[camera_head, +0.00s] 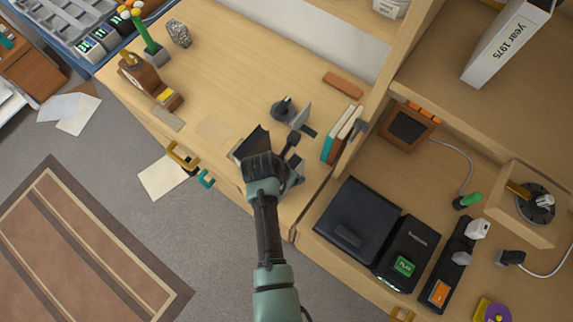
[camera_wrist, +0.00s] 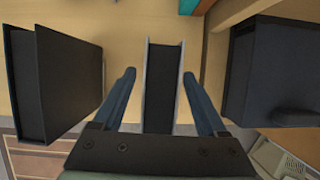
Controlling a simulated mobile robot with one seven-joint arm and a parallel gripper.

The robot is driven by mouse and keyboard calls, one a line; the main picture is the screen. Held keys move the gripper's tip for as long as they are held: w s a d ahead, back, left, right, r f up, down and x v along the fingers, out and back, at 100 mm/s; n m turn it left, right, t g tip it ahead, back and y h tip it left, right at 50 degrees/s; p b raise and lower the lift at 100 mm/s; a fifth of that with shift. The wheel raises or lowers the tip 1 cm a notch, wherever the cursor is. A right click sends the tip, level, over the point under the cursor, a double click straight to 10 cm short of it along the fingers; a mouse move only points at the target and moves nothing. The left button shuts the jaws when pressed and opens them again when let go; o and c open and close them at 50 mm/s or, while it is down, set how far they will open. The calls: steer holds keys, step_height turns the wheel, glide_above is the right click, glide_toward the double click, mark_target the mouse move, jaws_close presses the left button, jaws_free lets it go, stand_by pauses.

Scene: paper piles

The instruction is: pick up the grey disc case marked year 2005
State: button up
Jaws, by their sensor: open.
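A narrow upright case with light grey sides and a dark middle (camera_wrist: 163,90) stands in the wrist view. No year marking is legible on it, so I cannot confirm that it is the 2005 case. My gripper (camera_wrist: 159,73) is open, with one finger on each side of this case and a visible gap to each. In the head view my gripper (camera_head: 264,167) is over the front edge of the wooden desk and hides much of what is below it. Grey parts (camera_head: 296,172) show just to its right; I cannot tell whether they are the case.
A black case (camera_wrist: 70,85) stands left of the fingers and a dark block (camera_wrist: 275,75) right of them. In the head view, upright books (camera_head: 342,135) and a wooden divider stand to the right. Black boxes (camera_head: 357,222) lie beyond. The desk's back middle (camera_head: 250,70) is clear.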

steer(key=shift+f, duration=0.2)
steer(key=shift+c, duration=0.2)
jaws_close()
stand_by(0.4)
